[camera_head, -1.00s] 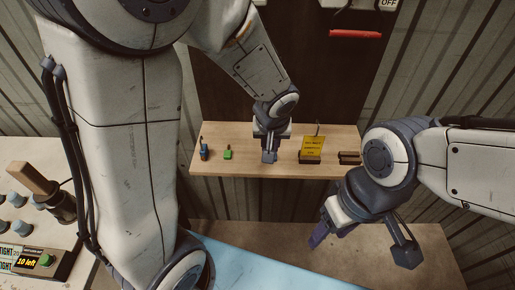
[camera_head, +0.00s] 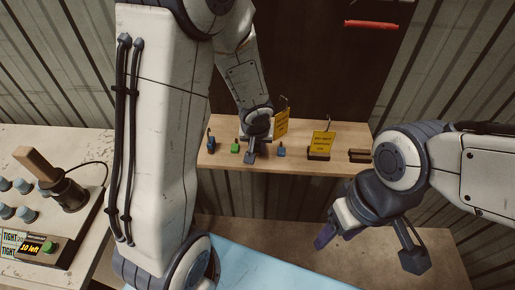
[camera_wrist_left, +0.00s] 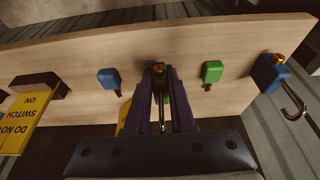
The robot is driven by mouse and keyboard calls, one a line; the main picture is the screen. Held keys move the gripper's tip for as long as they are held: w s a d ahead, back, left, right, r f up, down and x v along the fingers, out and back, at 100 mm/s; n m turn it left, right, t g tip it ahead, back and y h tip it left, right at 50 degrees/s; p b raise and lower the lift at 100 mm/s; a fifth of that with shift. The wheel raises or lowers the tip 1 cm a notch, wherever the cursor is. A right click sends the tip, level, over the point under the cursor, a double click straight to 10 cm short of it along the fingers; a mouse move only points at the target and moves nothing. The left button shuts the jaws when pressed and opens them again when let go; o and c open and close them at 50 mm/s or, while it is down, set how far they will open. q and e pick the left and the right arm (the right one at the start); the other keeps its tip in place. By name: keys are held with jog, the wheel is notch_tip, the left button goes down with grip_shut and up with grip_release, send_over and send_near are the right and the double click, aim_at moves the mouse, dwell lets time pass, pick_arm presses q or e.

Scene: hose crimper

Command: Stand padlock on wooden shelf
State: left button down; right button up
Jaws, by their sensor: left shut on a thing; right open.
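My left gripper (camera_head: 250,157) is just above the wooden shelf (camera_head: 220,162), shut on a small padlock. In the left wrist view the held padlock (camera_wrist_left: 159,69) shows a brass end, some green and a thin metal shackle between the fingers; the fingers hide the rest. Whether it touches the shelf I cannot tell. A blue padlock (camera_wrist_left: 268,73) with an open metal shackle stands near one shelf end; it also shows in the head view (camera_head: 210,143). My right gripper (camera_head: 325,237) is open and empty, low in front of the shelf.
A green piece (camera_head: 235,147) and a blue piece (camera_head: 281,151) flank my left gripper on the shelf. A yellow tag (camera_head: 281,122) is close behind it. A yellow sign (camera_head: 322,139) on a dark block and a brown block (camera_head: 359,155) stand farther right.

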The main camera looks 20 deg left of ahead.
pick_arm(q)
jog(key=shift+f, duration=0.2)
jog(key=c, duration=0.8)
grip_release()
jog(key=shift+r, duration=0.1)
jog(key=shift+o, duration=0.2)
jog(key=shift+r, duration=0.25)
jog(key=p+v, duration=0.6)
jog(key=v, duration=0.5)
jog(key=s+d+r+m+g+h, duration=0.1)
jog(key=s+d+r+m, duration=0.2)
jog(key=s, duration=0.7)
jog(key=s+d+r+m+g+h, duration=0.1)
jog(key=s+d+r+m+g, duration=0.1)
jog(key=s+d+m, duration=0.5)
jog(key=s+d+r, duration=0.1)
jog(key=s+d, duration=0.2)
jog(key=shift+m+g, duration=0.3)
